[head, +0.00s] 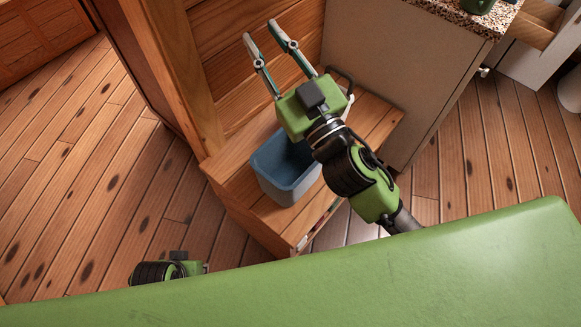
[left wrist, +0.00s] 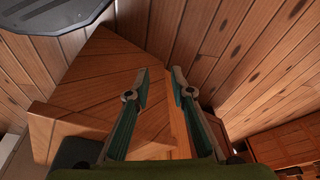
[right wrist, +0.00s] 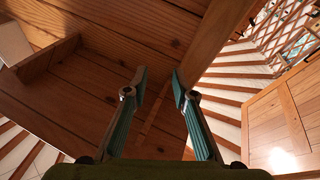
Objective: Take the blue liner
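The blue liner (head: 270,160) shows in the head view as the blue inside of an open-topped, grey-blue bin on a wooden step. I cannot tell where the liner ends and an outer bin begins. My right gripper (head: 259,32) is open, its fingers apart and empty, reaching beyond the bin. Its body hides part of the bin's right rim. The right wrist view shows the same open fingers (right wrist: 159,75) in front of wooden boards. My left gripper (left wrist: 159,75) is open and empty in the left wrist view. In the head view only part of the left arm shows at the bottom left.
The wooden step (head: 365,125) stands against a wooden panel and post (head: 165,70). A grey cabinet (head: 400,75) with a speckled top is close on its right. The plank floor (head: 80,170) is clear on the left. An open drawer (head: 535,25) shows at the top right.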

